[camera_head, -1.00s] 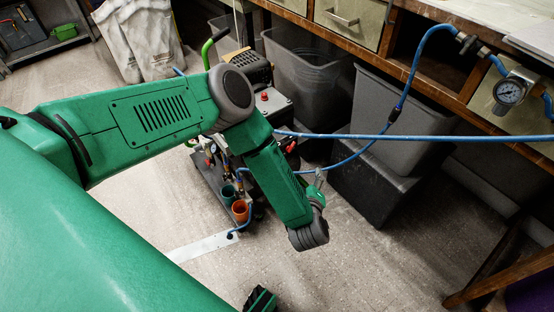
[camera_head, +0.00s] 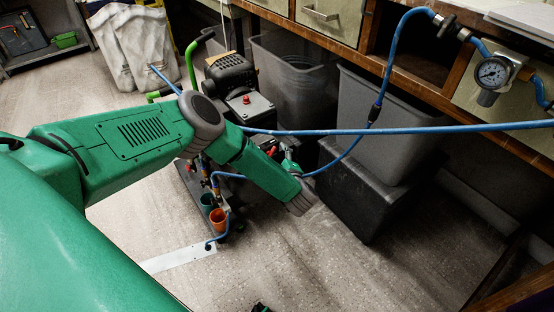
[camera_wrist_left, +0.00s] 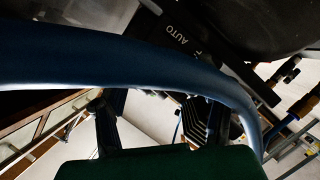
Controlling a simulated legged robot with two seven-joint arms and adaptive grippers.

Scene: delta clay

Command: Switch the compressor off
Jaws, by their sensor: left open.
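The compressor (camera_head: 246,108) stands on the floor beyond my left arm, with a black motor (camera_head: 230,72) and a red knob on its grey top. My forearm hides part of it. My left gripper (camera_head: 290,161) shows only in part beside the forearm's end, near the compressor's right side. In the left wrist view, a dark panel lettered AUTO (camera_wrist_left: 181,36) is close ahead; I cannot make out the switch position. The left fingers (camera_wrist_left: 153,116) are apart, with no object seen held between them. A thick blue hose (camera_wrist_left: 110,60) crosses in front of them.
A blue hose (camera_head: 420,131) spans the head view to the right. Grey bins (camera_head: 380,120) stand under the workbench (camera_head: 410,82), one on a black box (camera_head: 360,190). A pressure gauge (camera_head: 492,72) hangs at the bench. Orange and teal cups (camera_head: 218,217) sit low by the compressor.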

